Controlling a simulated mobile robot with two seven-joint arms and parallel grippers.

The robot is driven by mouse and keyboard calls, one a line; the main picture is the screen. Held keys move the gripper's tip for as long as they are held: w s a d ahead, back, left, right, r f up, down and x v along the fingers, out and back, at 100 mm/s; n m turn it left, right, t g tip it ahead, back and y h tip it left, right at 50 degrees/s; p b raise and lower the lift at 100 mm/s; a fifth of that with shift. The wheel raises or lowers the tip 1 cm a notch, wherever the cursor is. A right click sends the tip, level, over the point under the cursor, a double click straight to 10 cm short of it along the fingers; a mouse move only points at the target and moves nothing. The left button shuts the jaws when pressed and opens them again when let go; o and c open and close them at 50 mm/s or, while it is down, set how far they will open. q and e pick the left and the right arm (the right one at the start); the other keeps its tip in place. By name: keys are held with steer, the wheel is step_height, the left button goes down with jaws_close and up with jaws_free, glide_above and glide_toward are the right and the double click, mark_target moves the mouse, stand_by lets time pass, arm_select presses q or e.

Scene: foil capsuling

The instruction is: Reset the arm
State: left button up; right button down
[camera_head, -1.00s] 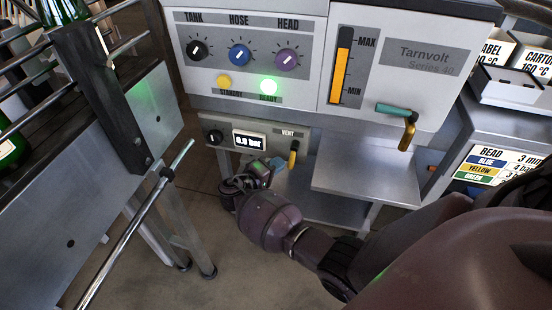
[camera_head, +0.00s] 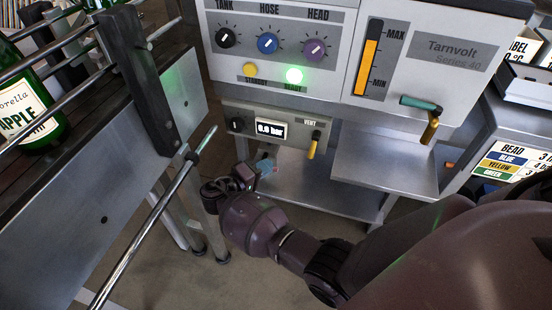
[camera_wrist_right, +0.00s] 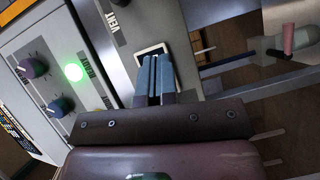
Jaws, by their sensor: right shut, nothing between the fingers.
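My right arm comes in from the lower right of the head view. Its gripper (camera_head: 265,166) hangs in front of the machine's lower panel, below the pressure display. In the right wrist view the two blue-grey fingers of the right gripper (camera_wrist_right: 154,82) lie close together, shut with nothing between them. The fingers point toward the machine front and cover part of the display. My left gripper is in neither view.
The grey machine (camera_head: 436,80) has TANK, HOSE and HEAD knobs, a lit green lamp (camera_head: 294,76) and a yellow VENT lever (camera_head: 314,144). A steel shelf (camera_head: 385,162) juts out on the right. A conveyor with rails (camera_head: 100,215) and green bottles (camera_head: 35,110) stands on the left.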

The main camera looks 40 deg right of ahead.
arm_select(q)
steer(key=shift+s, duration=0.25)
arm_select(e)
steer(key=shift+s+a, duration=0.1)
steer(key=shift+a, duration=0.35)
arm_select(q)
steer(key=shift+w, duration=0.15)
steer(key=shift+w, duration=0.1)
